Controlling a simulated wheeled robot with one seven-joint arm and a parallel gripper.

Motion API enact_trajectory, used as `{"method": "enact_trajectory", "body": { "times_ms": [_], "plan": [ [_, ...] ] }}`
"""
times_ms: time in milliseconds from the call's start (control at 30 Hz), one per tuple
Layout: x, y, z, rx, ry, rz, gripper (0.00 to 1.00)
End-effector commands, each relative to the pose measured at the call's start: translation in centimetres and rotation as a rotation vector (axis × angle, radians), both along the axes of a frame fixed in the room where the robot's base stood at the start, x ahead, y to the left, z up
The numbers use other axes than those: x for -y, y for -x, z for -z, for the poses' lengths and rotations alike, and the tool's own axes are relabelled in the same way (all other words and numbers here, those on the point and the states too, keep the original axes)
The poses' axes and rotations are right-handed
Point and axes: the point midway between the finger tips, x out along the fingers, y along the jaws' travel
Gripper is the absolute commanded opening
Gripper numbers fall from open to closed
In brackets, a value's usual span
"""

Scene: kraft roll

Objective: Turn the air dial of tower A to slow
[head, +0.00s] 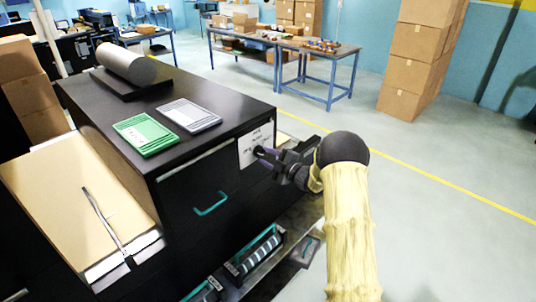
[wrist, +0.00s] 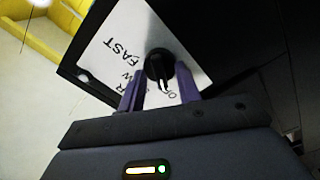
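The air dial (wrist: 157,62) is a round black knob on a white label plate (wrist: 118,38) on the black cabinet's side. The plate also shows in the head view (head: 250,150). In the wrist view its lettering is upside down: FAST is clear, a word ending in OW is partly covered, and a word starting with O sits by the right finger. The dial's white pointer is turned toward that O word. My gripper (wrist: 159,72) is open, its purple fingers on either side of the dial. I cannot tell whether they touch it. In the head view my gripper (head: 265,158) is at the plate.
The black cabinet (head: 190,185) has a teal handle (head: 210,204) below. A slatted rail (head: 250,262) runs low in front. Open floor (head: 430,215) lies to the right.

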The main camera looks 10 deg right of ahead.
Motion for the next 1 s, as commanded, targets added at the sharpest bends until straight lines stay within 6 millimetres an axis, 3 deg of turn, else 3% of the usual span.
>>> {"method": "enact_trajectory", "body": {
  "times_ms": [267,467,1000],
  "plan": [
    [-0.10,-0.18,0.04,0.000,-0.001,0.001,0.34],
    [-0.09,-0.16,0.04,0.000,0.000,0.001,0.00],
    [-0.05,-0.11,0.26,-0.046,-0.063,0.001,0.00]
  ]
}}
